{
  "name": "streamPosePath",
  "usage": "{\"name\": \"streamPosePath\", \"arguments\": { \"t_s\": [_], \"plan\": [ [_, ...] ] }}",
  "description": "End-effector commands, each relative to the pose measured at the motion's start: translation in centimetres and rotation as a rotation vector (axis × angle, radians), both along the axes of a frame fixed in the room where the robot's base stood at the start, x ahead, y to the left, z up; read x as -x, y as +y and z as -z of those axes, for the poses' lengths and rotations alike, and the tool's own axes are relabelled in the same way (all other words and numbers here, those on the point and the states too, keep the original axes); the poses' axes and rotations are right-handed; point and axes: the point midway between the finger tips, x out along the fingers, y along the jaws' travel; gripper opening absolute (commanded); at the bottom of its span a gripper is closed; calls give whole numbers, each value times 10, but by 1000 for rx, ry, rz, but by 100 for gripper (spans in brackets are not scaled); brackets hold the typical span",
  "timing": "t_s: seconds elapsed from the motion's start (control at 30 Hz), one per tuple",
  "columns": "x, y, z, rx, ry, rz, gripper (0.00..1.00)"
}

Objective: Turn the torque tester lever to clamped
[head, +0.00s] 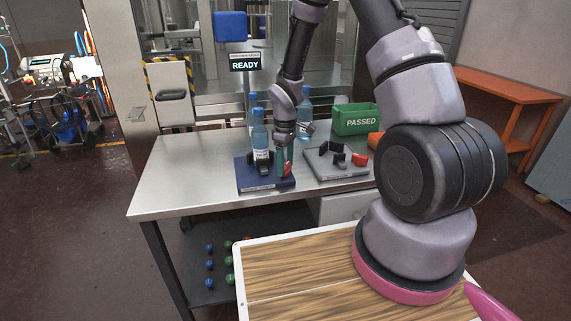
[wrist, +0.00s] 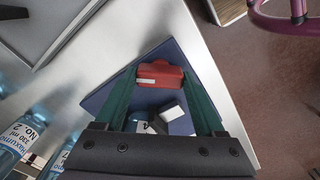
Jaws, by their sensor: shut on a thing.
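The torque tester is a dark blue base (head: 265,184) near the table's left front, with black jaws and a blue-capped water bottle (head: 260,140) standing upright at them. Its red lever (head: 287,169) is at the right side of the base. My gripper (head: 284,157) reaches down onto that lever. In the wrist view the green fingers stand on either side of the red lever (wrist: 160,75), shut on it, above the blue base (wrist: 177,54). The fingers hide part of the lever in the head view. I cannot tell which setting the lever is at.
Other bottles (head: 304,115) stand behind. A grey fixture (head: 336,175) with black jaws lies to the right, close to my gripper. A green PASSED bin (head: 355,119) is behind it. A READY sign (head: 244,65) hangs above. The steel table (head: 180,180) is bare at left.

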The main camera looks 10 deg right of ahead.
Motion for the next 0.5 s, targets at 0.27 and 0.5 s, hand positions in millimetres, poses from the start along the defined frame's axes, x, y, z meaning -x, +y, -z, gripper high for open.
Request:
{"name": "streamPosePath", "arguments": {
  "t_s": [0.27,0.5],
  "plan": [
    [0,1,0,-1,-1,86,16],
    [0,1,0,-1,-1,104,16]
  ]
}}
